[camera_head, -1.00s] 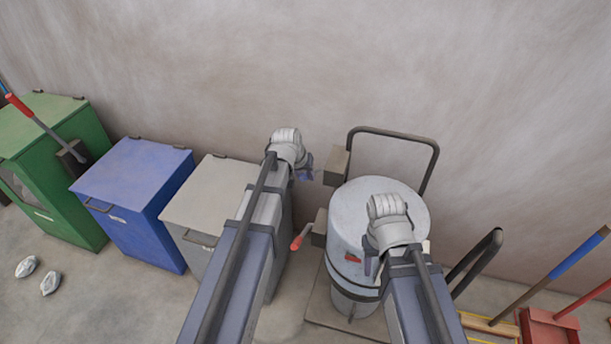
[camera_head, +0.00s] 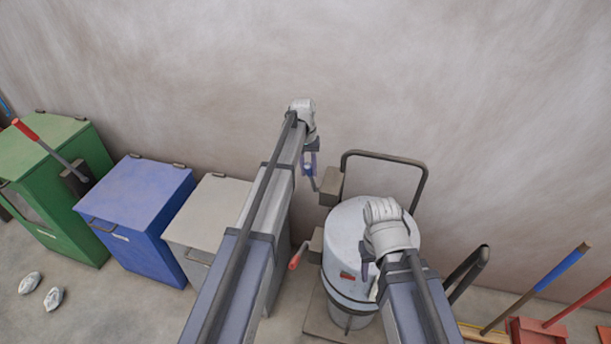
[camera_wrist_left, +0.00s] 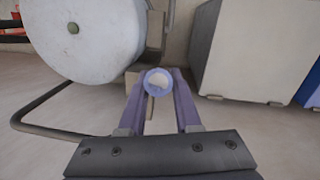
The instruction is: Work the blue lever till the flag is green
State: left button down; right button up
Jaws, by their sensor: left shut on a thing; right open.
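The blue lever (camera_head: 311,178) sticks out from the upper of two brown boxes on the left side of the grey drum machine (camera_head: 345,230). My left gripper (camera_head: 308,160) is shut on its handle. In the left wrist view the handle (camera_wrist_left: 158,83) shows end-on, with a blue rim, between the two fingers. A small flag or plate on the drum's front (camera_head: 347,275) is red. My right gripper (camera_head: 366,268) is open and empty in front of the drum, to the right of the red plate. My left arm hides part of the area below the lever.
A red-handled lever (camera_head: 297,258) sits on the lower box, close to my left arm. A grey bin (camera_head: 215,215), a blue bin (camera_head: 135,200) and a green cabinet (camera_head: 70,205) stand to the left. A dark tube frame rises behind the drum. Long-handled tools stand at right.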

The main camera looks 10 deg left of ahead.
pick_arm(q)
jog(key=shift+w+d+r+g, duration=0.1)
jog(key=shift+w+r+g, duration=0.15)
jog(key=shift+w, duration=0.25)
jog(key=shift+w+a+r+g, duration=0.1)
jog(key=shift+w+g, duration=0.2)
jog(key=shift+w, duration=0.15)
jog(key=shift+w+d+r+g, duration=0.1)
jog(key=shift+w+r+g, duration=0.15)
jog(key=shift+w, duration=0.25)
jog(key=c, duration=0.6)
grip_release()
jog(key=shift+p, duration=0.35)
jog(key=p+v, duration=0.7)
jog(key=shift+r, duration=0.4)
